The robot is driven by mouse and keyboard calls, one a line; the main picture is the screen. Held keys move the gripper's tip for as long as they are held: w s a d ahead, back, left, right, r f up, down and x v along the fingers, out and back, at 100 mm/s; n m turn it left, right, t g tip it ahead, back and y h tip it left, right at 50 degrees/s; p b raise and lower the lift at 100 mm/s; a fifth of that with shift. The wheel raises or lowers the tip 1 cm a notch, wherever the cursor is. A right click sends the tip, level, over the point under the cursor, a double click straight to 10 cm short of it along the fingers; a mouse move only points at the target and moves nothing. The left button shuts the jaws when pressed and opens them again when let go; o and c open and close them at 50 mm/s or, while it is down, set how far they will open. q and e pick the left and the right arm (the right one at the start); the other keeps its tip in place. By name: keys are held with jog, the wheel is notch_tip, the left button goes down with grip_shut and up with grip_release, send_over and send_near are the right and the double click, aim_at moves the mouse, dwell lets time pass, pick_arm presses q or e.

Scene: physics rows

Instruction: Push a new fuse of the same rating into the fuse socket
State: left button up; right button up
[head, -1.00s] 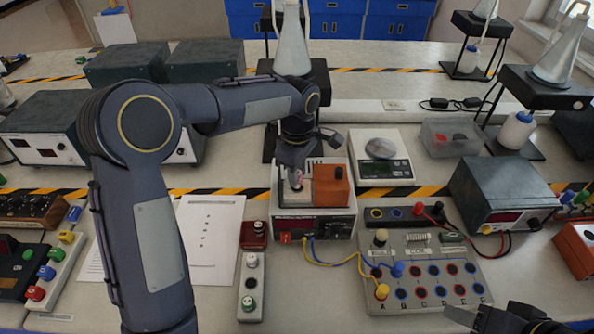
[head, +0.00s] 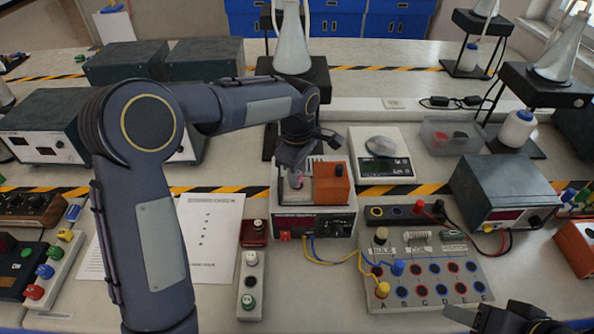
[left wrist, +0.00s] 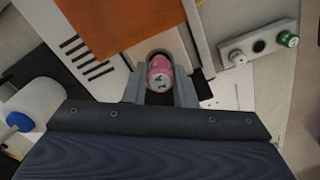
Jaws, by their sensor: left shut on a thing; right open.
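My left gripper (head: 297,182) is over the top of a white power supply (head: 315,222), left of an orange block. In the left wrist view its fingers (left wrist: 160,88) are shut on a pink fuse-like cylinder (left wrist: 159,70) with a pale metallic end. Only a little pink shows between the fingers in the head view. My right gripper (head: 500,318) is open at the bottom right edge, partly cut off, away from the power supply.
The orange block (head: 331,183) stands close beside my left gripper. Yellow and blue leads (head: 338,259) run from the power supply to a terminal board (head: 425,272). A scale (head: 381,155) stands behind right. A small post strip (head: 250,285) and paper sheet (head: 208,240) lie in front left.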

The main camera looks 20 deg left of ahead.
pick_arm(q)
jog(key=shift+f+b, duration=0.5)
jog(key=shift+f, duration=0.2)
dwell(0.5)
jog(key=o, duration=1.5)
jog(key=shift+c, duration=0.2)
jog(key=shift+r, duration=0.1)
jog(key=shift+r+p, duration=2.65)
jog(key=shift+r, duration=0.6)
